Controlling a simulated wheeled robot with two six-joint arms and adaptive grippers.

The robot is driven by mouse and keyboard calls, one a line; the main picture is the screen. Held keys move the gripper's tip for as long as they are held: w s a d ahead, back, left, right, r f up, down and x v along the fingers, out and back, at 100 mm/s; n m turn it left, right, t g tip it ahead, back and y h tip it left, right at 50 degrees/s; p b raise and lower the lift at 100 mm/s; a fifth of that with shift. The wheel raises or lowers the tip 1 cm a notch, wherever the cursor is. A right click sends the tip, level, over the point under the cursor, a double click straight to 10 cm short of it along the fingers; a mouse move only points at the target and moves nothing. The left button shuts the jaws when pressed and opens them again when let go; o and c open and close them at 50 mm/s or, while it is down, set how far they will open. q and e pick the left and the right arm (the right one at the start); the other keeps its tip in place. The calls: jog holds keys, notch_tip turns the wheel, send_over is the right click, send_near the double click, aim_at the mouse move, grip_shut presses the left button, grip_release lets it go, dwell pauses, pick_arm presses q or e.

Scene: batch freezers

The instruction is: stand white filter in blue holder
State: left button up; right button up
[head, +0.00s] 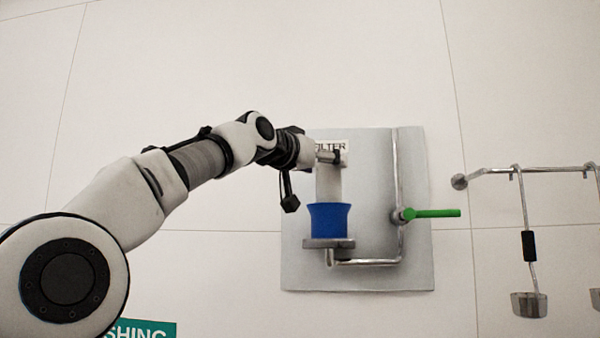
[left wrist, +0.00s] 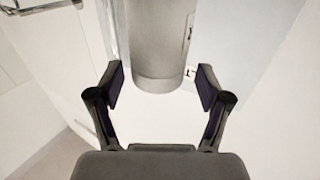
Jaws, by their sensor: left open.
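The white filter (head: 328,184), a pale upright cylinder, stands with its lower end inside the blue holder (head: 329,221); that end is hidden by the holder's wall. My left gripper (head: 327,157) is at the filter's upper end in the head view. In the left wrist view, the gripper (left wrist: 161,82) is open, with a finger on each side of the rounded end of the filter (left wrist: 160,42). The fingers do not close on it. The holder does not show in the left wrist view. My right gripper is in neither view.
The holder sits on a small metal shelf (head: 329,243) on a grey wall panel (head: 372,265). A metal pipe (head: 396,165) with a green lever (head: 436,213) runs right of it. A rail (head: 490,171) with hanging ladles is farther right.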

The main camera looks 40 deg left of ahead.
pick_arm(q)
jog(key=s+b, duration=0.1)
jog(key=s+f+b, duration=0.1)
jog(key=s+b, duration=0.1)
jog(key=b, duration=0.1)
jog(key=shift+s+d+f, duration=0.1)
jog(key=shift+s+f, duration=0.2)
jog(key=shift+s, duration=0.1)
jog(key=s+r+b, duration=0.1)
jog(key=s+b, duration=0.1)
jog(key=s, duration=0.4)
jog(key=shift+r+b, duration=0.2)
jog(key=shift+b, duration=0.2)
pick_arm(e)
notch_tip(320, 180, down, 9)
pick_arm(q)
jog(key=shift+d, duration=0.1)
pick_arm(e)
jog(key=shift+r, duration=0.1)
pick_arm(q)
jog(key=shift+s, duration=0.15)
